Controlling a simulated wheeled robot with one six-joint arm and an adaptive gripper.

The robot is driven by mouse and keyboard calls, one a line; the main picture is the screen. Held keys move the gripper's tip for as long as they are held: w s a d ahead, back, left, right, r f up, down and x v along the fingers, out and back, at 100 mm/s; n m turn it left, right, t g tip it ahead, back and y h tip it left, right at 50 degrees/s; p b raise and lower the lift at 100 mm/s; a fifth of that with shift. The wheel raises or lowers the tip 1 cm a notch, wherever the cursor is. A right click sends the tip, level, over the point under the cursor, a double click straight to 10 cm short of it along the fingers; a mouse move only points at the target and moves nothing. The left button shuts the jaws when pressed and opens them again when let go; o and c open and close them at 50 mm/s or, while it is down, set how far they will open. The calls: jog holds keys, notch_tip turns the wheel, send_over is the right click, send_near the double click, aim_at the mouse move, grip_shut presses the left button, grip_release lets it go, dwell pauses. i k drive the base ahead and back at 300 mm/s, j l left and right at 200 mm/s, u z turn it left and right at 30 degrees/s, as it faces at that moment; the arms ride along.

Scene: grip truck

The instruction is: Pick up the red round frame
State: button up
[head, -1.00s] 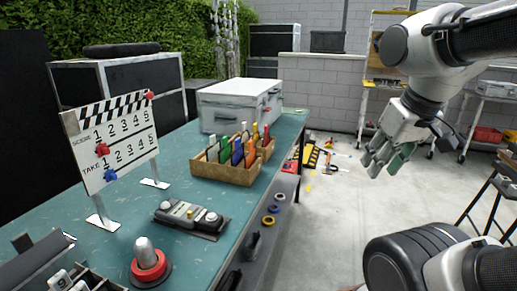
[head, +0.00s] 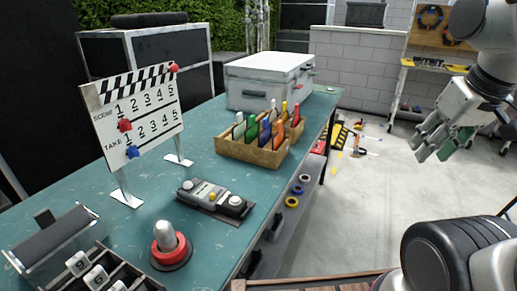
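A wooden box (head: 248,152) on the teal bench holds several upright coloured pieces. A small red piece (head: 297,114) stands at its right end; its shape is too small to make out as a round frame. A red ring (head: 171,252) surrounds a silver knob near the front of the bench, and I cannot tell whether it is a frame. My gripper (head: 436,146) hangs at the right over the floor, well apart from the bench and the box. Its fingers point down and look spread, with nothing clearly held.
The teal bench (head: 110,222) also carries a clapperboard (head: 140,112), a white case (head: 262,84), a grey control box (head: 213,197) and a tray of number blocks (head: 120,270). Rings hang on its right side. Concrete floor (head: 385,205) is open right of the bench.

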aim_at(296, 121)
jog(key=i+l, duration=0.6)
jog(key=l, duration=0.15)
jog(key=i+l, duration=0.55)
jog(key=l, duration=0.2)
jog(key=i+l+u, duration=0.2)
jog(key=u, duration=0.2)
jog(key=i+l+u, duration=0.1)
jog(key=l+u, duration=0.3)
jog(key=i+l+u, duration=0.1)
jog(key=l+u, duration=0.25)
jog(key=j+u, duration=0.1)
jog(key=u, duration=0.15)
